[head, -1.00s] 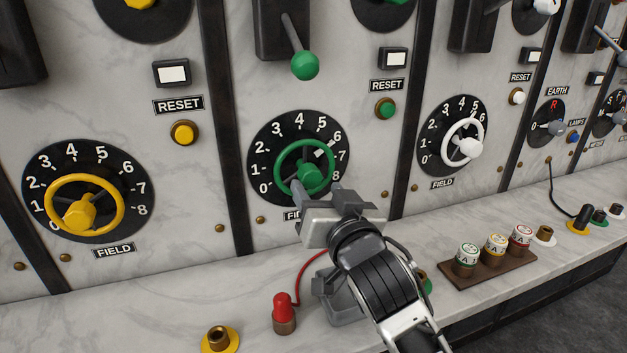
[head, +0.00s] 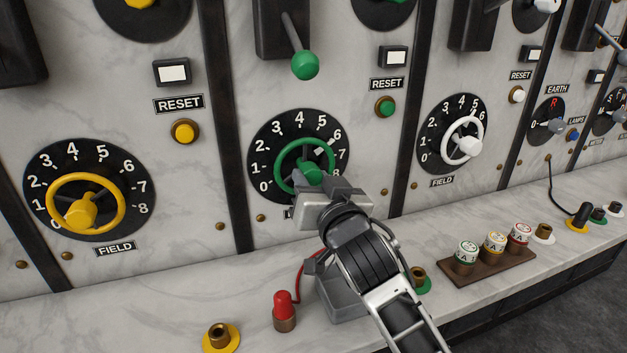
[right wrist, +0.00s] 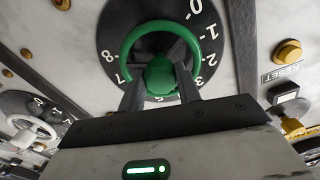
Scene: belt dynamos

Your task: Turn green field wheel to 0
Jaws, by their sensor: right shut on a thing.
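The green field wheel (head: 281,165) sits on a black dial (head: 262,150) marked 0 up to at least 6 in the head view. A white mark inside its rim points toward 6. My right gripper (head: 322,178) is at the wheel's green hub knob and shut on it. In the right wrist view the two fingers (right wrist: 161,88) stand on either side of the knob of the green wheel (right wrist: 130,43). The dial's lower right part is hidden behind my gripper. My left gripper is not in view.
A yellow field wheel (head: 122,200) is on the left and a white one (head: 480,131) on the right. A red plug (head: 283,305) with a cable and a tray (head: 490,268) of small capped jars are on the ledge below.

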